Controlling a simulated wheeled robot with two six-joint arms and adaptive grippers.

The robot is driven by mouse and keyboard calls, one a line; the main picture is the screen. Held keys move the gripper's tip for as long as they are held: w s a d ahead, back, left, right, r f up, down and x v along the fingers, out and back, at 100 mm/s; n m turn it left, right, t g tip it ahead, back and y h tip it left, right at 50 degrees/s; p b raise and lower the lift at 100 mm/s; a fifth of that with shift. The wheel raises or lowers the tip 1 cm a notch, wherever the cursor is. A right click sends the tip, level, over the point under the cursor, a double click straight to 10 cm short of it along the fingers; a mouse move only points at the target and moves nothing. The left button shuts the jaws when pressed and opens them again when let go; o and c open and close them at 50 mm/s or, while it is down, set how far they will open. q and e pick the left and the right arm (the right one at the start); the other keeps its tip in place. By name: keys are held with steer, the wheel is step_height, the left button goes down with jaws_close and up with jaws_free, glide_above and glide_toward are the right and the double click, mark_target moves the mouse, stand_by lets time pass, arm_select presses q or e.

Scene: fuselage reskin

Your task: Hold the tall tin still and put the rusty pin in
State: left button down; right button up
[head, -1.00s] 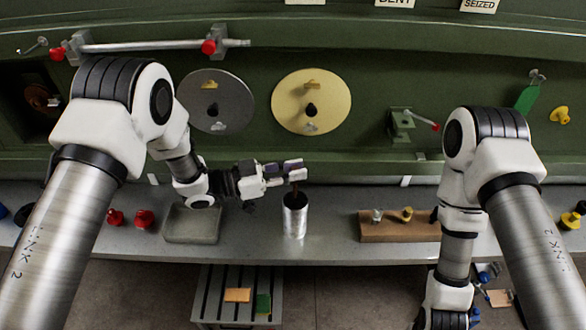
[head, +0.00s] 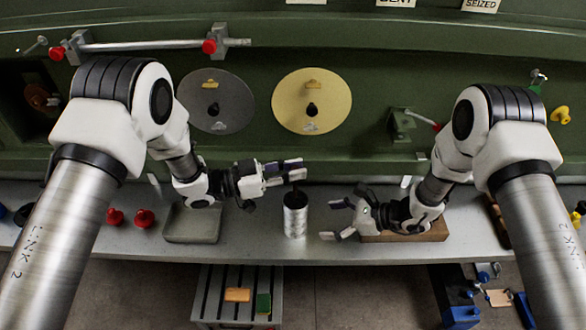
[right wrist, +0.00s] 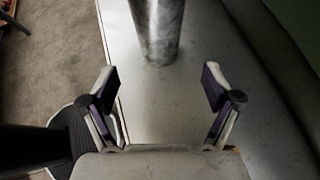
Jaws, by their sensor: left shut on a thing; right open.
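The tall tin (head: 295,218) is a shiny metal cylinder standing upright on the grey bench; its lower part also shows in the right wrist view (right wrist: 158,28). My left gripper (head: 294,171) is shut on the rusty pin (head: 297,185), a small dark brown piece just above the tin's mouth. The pin is mostly hidden, and I cannot tell whether its lower end is inside the tin. My right gripper (head: 335,220) is open and empty, to the right of the tin, its fingers pointing at it. In the right wrist view the tin stands beyond the open fingertips (right wrist: 160,86), apart from them.
A grey tray (head: 192,238) and red knobs (head: 144,217) are left of the tin. A wooden block (head: 432,234) lies partly behind my right gripper. The bench's front edge is close to the tin. A slatted stand (head: 210,300) is below.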

mark_target(306, 222)
steer(key=x, duration=0.9)
steer(key=shift+a+f, duration=0.15)
steer(key=shift+a, duration=0.1)
steer(key=c, duration=0.9)
